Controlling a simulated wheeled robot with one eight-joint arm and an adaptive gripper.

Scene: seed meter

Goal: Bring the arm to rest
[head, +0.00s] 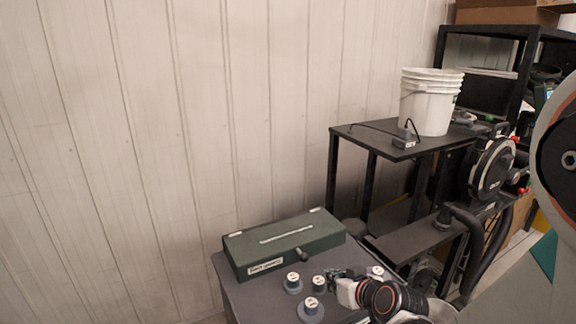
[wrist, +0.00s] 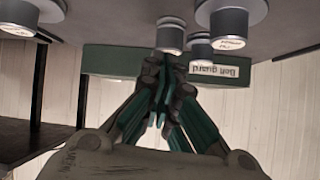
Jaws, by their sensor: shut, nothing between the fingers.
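My gripper (head: 335,274) is at the lower middle of the head view, above the grey table (head: 228,272). It is shut and empty. In the wrist view its green-sided fingers (wrist: 163,88) come together in the middle of the picture. A dark green box (head: 285,240) with a white label lies at the back of the table, and it also shows in the wrist view (wrist: 110,60). Small grey cylinders with white tops stand near my gripper, one of them to its left (head: 293,280). Whether the fingers touch any cylinder I cannot tell.
A black stand (head: 375,135) with a white bucket (head: 428,105) rises behind on the right. Dark machinery with a round black housing (head: 490,168) stands beside it. A pale panelled wall (head: 150,150) closes off the back and left.

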